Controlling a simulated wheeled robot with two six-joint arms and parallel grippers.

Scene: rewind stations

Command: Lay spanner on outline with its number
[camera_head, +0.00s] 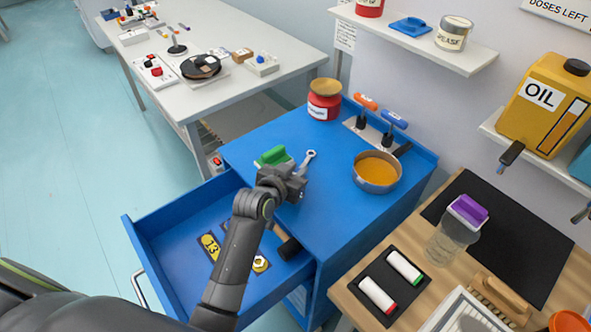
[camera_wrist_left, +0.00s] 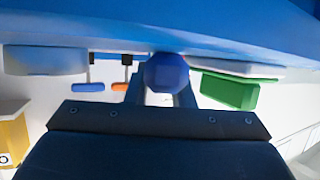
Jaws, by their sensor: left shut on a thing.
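The silver spanner (camera_head: 309,157) shows its ring end just beyond my left gripper (camera_head: 290,182), over the blue cabinet top. The gripper is shut on it and hides the rest. In the left wrist view a blue faceted piece (camera_wrist_left: 167,73) sits between the fingers; I cannot tell which part it is. In the open drawer, a dark plate with a yellow 13 mark (camera_head: 211,246) lies left of my forearm. Another yellow mark (camera_head: 260,264) shows right of it. My forearm covers the middle of the drawer. My right gripper is not in view.
On the cabinet top stand a green-topped block (camera_head: 272,155), a red jar (camera_head: 324,100), a pan of orange stuff (camera_head: 376,172) and a stand with orange and blue handles (camera_head: 368,130). The open drawer (camera_head: 160,225) juts out at the left. A wooden bench (camera_head: 440,270) stands right.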

